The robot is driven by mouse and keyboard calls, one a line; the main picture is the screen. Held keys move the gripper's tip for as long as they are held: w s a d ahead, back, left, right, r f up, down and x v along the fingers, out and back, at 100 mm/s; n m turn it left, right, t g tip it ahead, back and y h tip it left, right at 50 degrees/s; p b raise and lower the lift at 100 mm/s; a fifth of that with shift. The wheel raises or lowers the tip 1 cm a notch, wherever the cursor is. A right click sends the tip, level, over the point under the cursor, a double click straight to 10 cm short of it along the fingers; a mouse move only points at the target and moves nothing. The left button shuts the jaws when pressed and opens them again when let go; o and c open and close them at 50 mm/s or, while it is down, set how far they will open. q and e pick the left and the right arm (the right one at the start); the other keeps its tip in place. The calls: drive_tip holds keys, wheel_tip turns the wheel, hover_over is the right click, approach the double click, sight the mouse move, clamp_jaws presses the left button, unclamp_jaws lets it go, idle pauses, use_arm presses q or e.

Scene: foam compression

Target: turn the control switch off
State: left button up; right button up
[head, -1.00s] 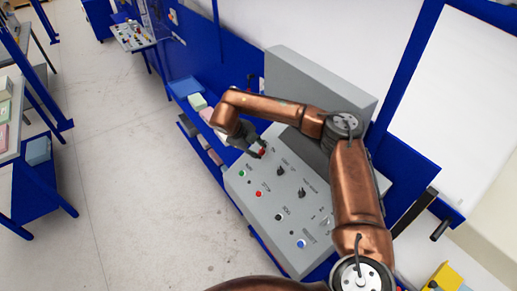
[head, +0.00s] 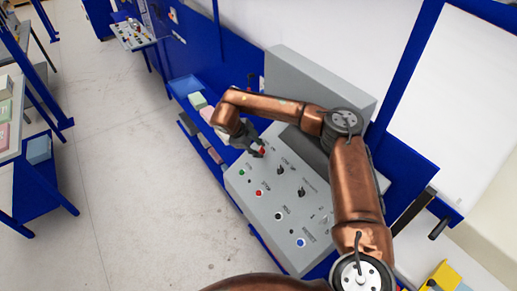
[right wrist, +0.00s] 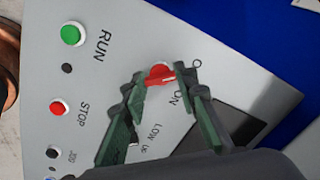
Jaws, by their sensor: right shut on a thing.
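The control switch (right wrist: 160,76) is a red knob on the sloped grey control panel (head: 272,222). In the right wrist view it sits between the fingertips of my right gripper (right wrist: 160,80), and part of an "ON" label shows beside it; the other label is mostly covered. In the head view my right gripper (head: 256,150) reaches down to the panel's upper left corner, with the red knob (head: 262,152) at its tips. The gripper is shut on the knob. My left gripper is not in view.
A green RUN button (right wrist: 71,34) and a red STOP button (right wrist: 59,108) lie close by on the panel. Black knobs (head: 281,170) and a blue button (head: 301,243) are further along it. A grey box (head: 330,85) stands behind. Open floor lies left.

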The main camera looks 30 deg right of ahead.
drive_tip(key=o, duration=1.2)
drive_tip(key=shift+c, duration=0.2)
drive_tip(key=shift+r, duration=0.1)
drive_tip(key=v, duration=1.2)
